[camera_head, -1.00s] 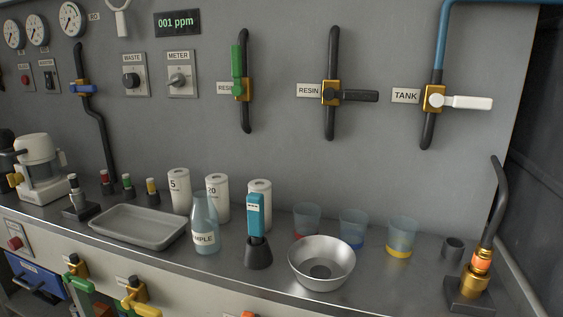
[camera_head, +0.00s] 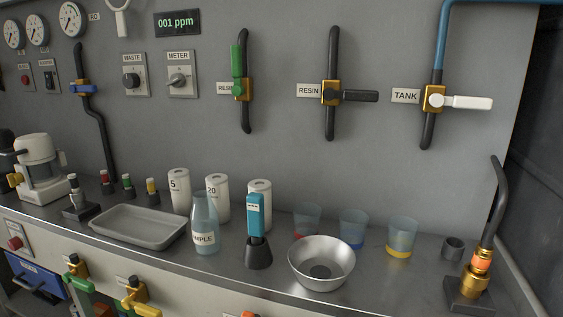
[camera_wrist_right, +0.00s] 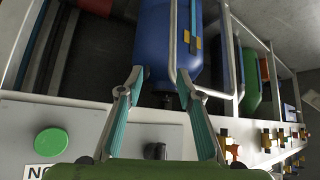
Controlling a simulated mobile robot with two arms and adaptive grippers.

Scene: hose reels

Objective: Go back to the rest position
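My right gripper (camera_wrist_right: 158,75) shows in the right wrist view with its two fingers apart and nothing between the tips. Beyond the tips is a blue tank (camera_wrist_right: 165,40) behind a metal rail; I cannot tell how far it is from the fingers. Neither gripper shows in the head view. My left gripper is in no view.
The head view shows a steel counter (camera_head: 130,265) with a grey tray (camera_head: 138,229), a steel bowl (camera_head: 321,263), a sample bottle (camera_head: 204,225) and several cups. Wall valves stand above. A white panel with a green button (camera_wrist_right: 50,143) lies near my right gripper.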

